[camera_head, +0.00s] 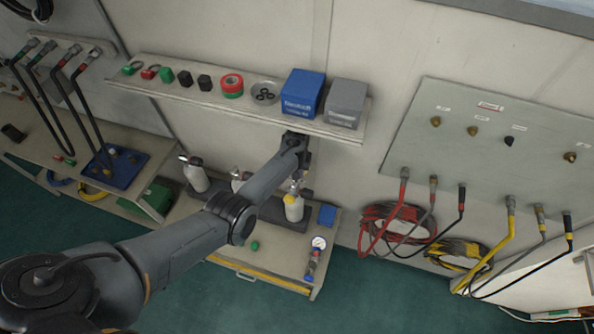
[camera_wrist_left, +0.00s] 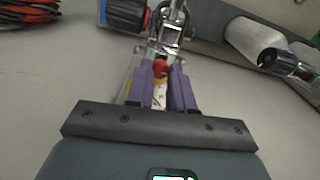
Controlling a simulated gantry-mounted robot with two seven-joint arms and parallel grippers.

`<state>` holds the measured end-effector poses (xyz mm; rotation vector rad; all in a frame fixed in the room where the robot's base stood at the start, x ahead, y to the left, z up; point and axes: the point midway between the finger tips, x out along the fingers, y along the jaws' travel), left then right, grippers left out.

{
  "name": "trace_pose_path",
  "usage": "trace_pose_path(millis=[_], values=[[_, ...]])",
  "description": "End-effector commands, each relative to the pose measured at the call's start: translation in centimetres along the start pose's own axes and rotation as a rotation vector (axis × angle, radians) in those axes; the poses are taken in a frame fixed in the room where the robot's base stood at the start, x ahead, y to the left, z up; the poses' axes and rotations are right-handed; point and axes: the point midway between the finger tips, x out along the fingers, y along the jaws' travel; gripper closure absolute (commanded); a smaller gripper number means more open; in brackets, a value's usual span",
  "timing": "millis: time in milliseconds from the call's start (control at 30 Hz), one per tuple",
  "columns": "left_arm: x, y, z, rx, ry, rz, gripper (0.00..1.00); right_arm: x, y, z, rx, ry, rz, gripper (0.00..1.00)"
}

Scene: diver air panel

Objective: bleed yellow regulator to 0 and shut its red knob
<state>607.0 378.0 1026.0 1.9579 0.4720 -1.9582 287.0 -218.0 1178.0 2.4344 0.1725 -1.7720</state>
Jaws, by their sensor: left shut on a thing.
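The bottle with a yellow collar (camera_head: 293,207) stands upright on the lower bench, its top partly hidden by my arm. My left gripper (camera_head: 301,165) is just above it. In the left wrist view my left gripper (camera_wrist_left: 160,82) has its purple fingers shut on a small red knob (camera_wrist_left: 159,68). A yellow-and-white strip shows between the fingers. No gauge reading is legible. My right gripper is not in view.
Other white bottles stand left (camera_head: 195,176), one partly behind my arm. A small gauge unit (camera_head: 316,258) lies at the bench's right end. The shelf (camera_head: 180,90) above carries a blue box (camera_head: 302,94) and a grey box (camera_head: 345,103). Hose coils hang right.

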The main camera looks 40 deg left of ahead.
Motion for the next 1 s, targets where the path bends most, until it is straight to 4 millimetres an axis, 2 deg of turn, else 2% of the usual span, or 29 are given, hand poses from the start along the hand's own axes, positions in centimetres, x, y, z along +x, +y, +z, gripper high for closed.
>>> trace_pose_path(millis=[400,1000], values=[[0.03,0.09,0.01,-0.280,0.000,0.001,1.00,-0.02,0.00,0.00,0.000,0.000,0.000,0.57],[0.03,0.03,0.01,-0.361,0.000,0.000,1.00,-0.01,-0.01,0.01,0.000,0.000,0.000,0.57]])
